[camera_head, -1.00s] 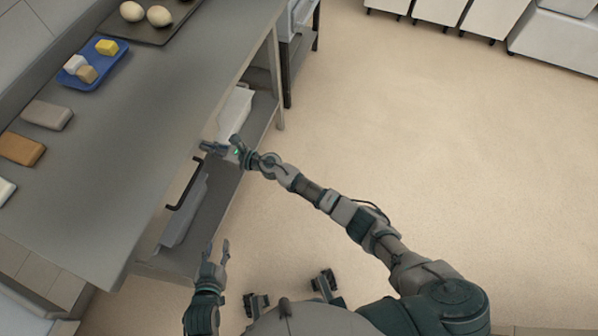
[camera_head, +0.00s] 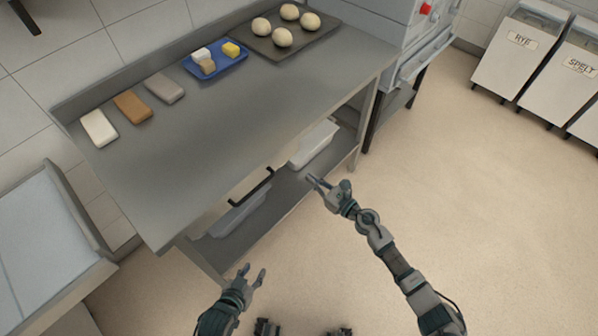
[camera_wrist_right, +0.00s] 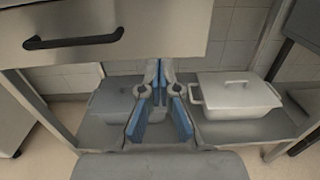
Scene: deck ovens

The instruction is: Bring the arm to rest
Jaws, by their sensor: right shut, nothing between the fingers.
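My right gripper (camera_head: 316,184) is shut and empty, in front of the steel table's open lower shelf. In the right wrist view its blue-padded fingers (camera_wrist_right: 159,88) meet at the tips below a drawer front. My right arm stretches up from the bottom right of the head view. My left gripper (camera_head: 255,275) is in the lower middle of the head view, near the table's front corner. Its fingers are spread apart and nothing shows between them.
The table (camera_head: 190,160) holds loaf-like blocks, a blue tray (camera_head: 216,67) and a dark tray (camera_head: 264,49) with dough balls. A black drawer handle (camera_head: 250,188) juts out below its top. A white lidded container (camera_wrist_right: 240,100) stands on the lower shelf.

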